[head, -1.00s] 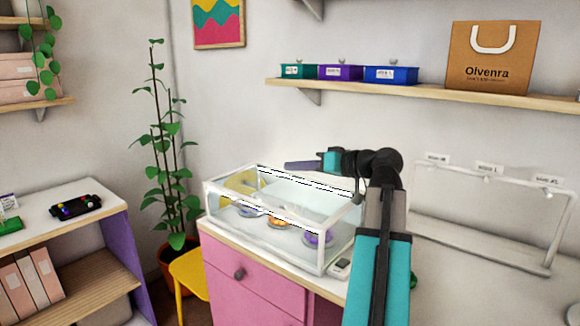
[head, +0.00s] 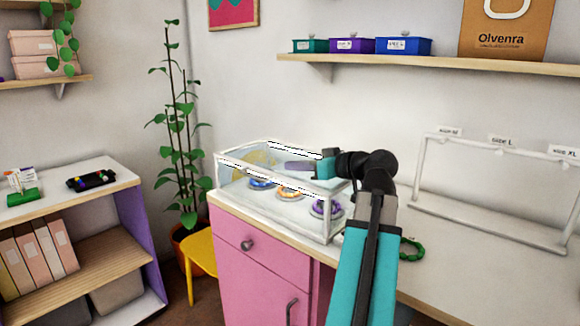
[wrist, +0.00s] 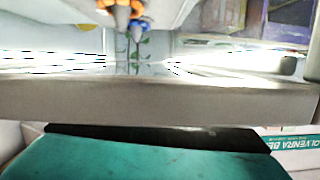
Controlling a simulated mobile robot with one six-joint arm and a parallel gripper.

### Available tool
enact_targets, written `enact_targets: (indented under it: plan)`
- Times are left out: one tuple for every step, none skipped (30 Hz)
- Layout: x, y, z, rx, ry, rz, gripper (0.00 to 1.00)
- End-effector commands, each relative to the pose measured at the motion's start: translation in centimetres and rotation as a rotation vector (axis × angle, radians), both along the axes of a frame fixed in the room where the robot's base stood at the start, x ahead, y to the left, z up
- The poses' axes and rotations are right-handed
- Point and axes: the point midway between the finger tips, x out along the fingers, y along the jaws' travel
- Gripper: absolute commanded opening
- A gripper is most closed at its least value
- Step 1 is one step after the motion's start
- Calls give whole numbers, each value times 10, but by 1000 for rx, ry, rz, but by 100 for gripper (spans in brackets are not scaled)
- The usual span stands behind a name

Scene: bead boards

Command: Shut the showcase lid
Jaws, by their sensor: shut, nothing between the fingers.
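The glass showcase (head: 331,222) with a white frame stands on the pink desk. Its clear lid (head: 295,151) appears to lie low across the top; whether it is fully seated I cannot tell. A blue bracelet (head: 260,183), an orange bracelet (head: 289,192) and a purple bracelet (head: 325,207) sit inside on pale stands. My gripper (head: 290,166) is shut and empty, its fingers overlapping the top of the showcase from the right. In the wrist view a pale bar (wrist: 160,103) runs across just beyond my gripper and hides the fingertips; contact is unclear.
A white rack (head: 490,142) with size labels stands on the desk at right, near a green bracelet (head: 411,249). Above hangs a shelf (head: 420,63) with small boxes and a paper bag (head: 505,30). A plant (head: 185,130) and a yellow stool (head: 198,254) stand left.

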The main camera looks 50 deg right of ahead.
Motion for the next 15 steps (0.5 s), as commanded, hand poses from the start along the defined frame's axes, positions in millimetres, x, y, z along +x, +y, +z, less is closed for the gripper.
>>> enact_targets:
  plan:
    - [-2,-2,-3,0,2,-3,0]
    - [-2,-3,-4,1,3,-5,0]
    - [-3,-4,-4,0,3,-7,0]
    - [-4,-4,-5,1,4,-8,0]
    - [-5,-5,-5,1,4,-9,0]
    - [-5,-6,-6,1,5,-10,0]
    - [-6,-6,-6,1,6,-11,0]
    - [-6,-7,-6,1,6,-12,0]
    - [-7,-7,-6,1,7,-13,0]
    - [-7,-7,-7,2,8,-13,0]
    - [-7,-8,-7,2,8,-14,0]
    - [-8,-8,-7,2,9,-14,0]
    - [-8,-8,-7,1,10,-15,0]
    - [-8,-9,-8,2,11,-15,0]
    - [-9,-9,-8,2,11,-15,0]
